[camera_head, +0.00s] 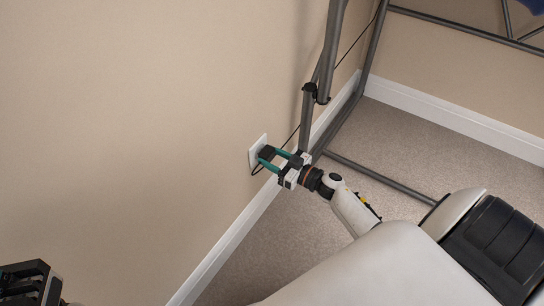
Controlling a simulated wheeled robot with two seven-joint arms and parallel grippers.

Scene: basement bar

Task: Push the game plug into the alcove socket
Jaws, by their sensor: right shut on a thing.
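The white alcove socket (255,148) is on the beige wall, low and just above the baseboard. The black game plug (267,153) is between the teal fingers of my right gripper (269,159), right up at the socket's face. I cannot tell whether it is fully seated. My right gripper is shut on the plug, its arm reaching in from the lower right. A thin black cord (290,138) loops below the plug and runs up toward the metal frame. At the lower left corner a dark part of my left gripper (30,280) shows; its fingers cannot be made out.
A grey tubular metal frame (362,85) stands on the carpet (385,130) close to the right of my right gripper. A white baseboard (225,248) runs along the walls, which meet in a corner behind the frame. The left wall (120,120) is bare.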

